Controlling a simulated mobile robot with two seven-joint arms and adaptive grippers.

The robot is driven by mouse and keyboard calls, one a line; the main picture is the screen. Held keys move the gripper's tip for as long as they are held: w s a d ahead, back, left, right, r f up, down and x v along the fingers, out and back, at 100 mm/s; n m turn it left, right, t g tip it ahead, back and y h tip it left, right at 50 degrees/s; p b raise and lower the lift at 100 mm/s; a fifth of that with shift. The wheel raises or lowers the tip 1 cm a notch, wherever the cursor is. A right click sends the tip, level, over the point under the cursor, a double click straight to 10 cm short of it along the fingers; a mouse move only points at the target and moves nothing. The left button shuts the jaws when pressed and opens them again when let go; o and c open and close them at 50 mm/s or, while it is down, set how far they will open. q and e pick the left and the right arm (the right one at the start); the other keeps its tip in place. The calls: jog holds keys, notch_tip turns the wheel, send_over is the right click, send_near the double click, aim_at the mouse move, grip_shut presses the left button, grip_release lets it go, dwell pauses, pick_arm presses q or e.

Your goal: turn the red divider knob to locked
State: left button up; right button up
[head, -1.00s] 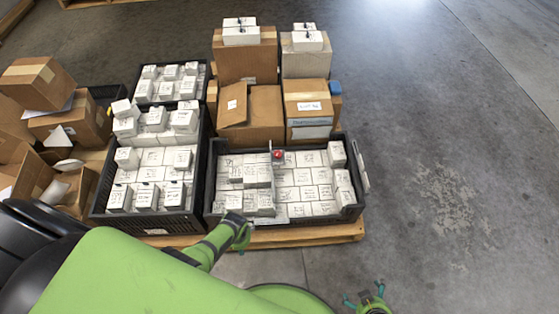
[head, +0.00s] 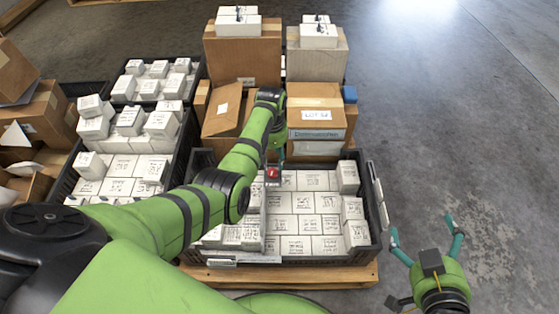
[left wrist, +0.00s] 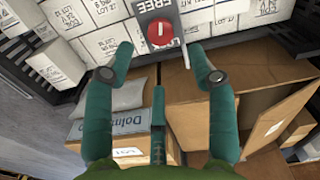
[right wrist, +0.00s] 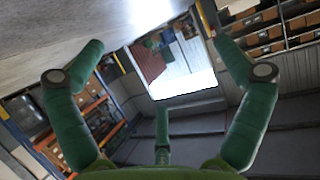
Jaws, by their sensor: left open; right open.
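The red divider knob (head: 272,174) sits on a small plate at the back wall of the front black crate (head: 374,232). In the left wrist view the round red knob (left wrist: 160,33) is on a grey plate with lettering, which appears to include FREE upside down. A pale mark shows on the knob; its exact setting is unclear. My left gripper (left wrist: 160,52) is open, its fingertips either side of and just short of the knob, with nothing between them. In the head view my arm partly hides this gripper. My right gripper (head: 422,228) is open and empty, right of the crate.
White labelled boxes (head: 311,181) fill the crate. Cardboard cartons (head: 316,108) stand right behind it, close to my left gripper. More crates with white boxes (head: 122,166) stand at the left. The floor (head: 450,130) to the right is clear.

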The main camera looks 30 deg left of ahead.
aim_at(273, 172)
pick_arm(q)
jog(key=shift+f, duration=0.1)
jog(key=f+b, duration=0.2)
jog(key=f, duration=0.1)
jog(key=shift+s+f, duration=0.2)
jog(key=shift+f, duration=0.05)
pick_arm(e)
jog(key=a+r+n+t+y, duration=0.1)
jog(key=a+r+t+y, duration=0.15)
jog(key=r, duration=0.35)
jog(key=a+r+t+y, duration=0.1)
jog(key=r+t, duration=0.3)
jog(key=r, duration=0.2)
pick_arm(q)
notch_tip(273, 172, down, 3)
jog(key=shift+r+b, duration=0.1)
jog(key=shift+b, duration=0.95)
jog(key=shift+f, duration=0.2)
grip_shut()
pick_arm(e)
jog(key=s+a+r+n+t+y, duration=0.1)
jog(key=s+r+n+t+y, duration=0.2)
jog(key=r, duration=0.7)
jog(key=s+t+y, duration=0.2)
jog(key=s+y, duration=0.1)
jog(key=shift+s+a, duration=0.35)
jog(key=shift+a, duration=0.05)
